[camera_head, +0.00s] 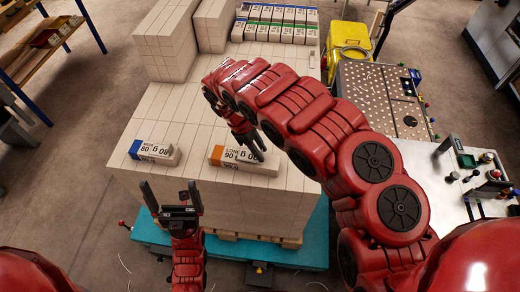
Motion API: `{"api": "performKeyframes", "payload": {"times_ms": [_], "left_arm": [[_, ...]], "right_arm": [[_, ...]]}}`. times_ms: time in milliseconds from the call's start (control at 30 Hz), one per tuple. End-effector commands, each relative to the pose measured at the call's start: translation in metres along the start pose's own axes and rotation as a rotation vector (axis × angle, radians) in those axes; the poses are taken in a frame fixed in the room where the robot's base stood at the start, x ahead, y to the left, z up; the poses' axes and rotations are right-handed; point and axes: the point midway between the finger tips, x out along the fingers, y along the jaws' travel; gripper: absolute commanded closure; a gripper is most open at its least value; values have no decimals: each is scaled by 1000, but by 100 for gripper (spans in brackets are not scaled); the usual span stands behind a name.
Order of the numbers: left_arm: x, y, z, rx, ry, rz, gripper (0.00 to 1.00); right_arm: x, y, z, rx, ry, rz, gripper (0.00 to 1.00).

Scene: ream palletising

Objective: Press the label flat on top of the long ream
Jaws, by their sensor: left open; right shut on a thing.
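The long ream (265,169) lies near the front edge of the stack, an orange patch at its left end and printed "LONG" and "90" on it. My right gripper (256,152) reaches down over its top from the right. My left gripper (171,199) is open and empty, in front of the stack and to the left of the long ream.
A wide ream (155,151) with a blue patch lies left of the long one. The pale stack (200,112) stands on a pallet over a teal base (300,252). Taller stacks and labelled reams stand behind. A yellow bin (348,42) and a perforated table (380,95) are right.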

Motion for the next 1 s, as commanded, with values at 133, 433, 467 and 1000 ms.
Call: {"api": "performKeyframes", "payload": {"times_ms": [133,433,467,1000], "left_arm": [[-4,0,1,0,0,0,0],[-9,0,2,0,0,0,0],[-9,0,1,0,0,0,0],[-11,0,2,0,0,0,0]], "right_arm": [[4,0,-2,0,0,0,100],[11,0,-4,0,0,0,100],[11,0,-4,0,0,0,100],[12,0,-5,0,0,0,100]]}}
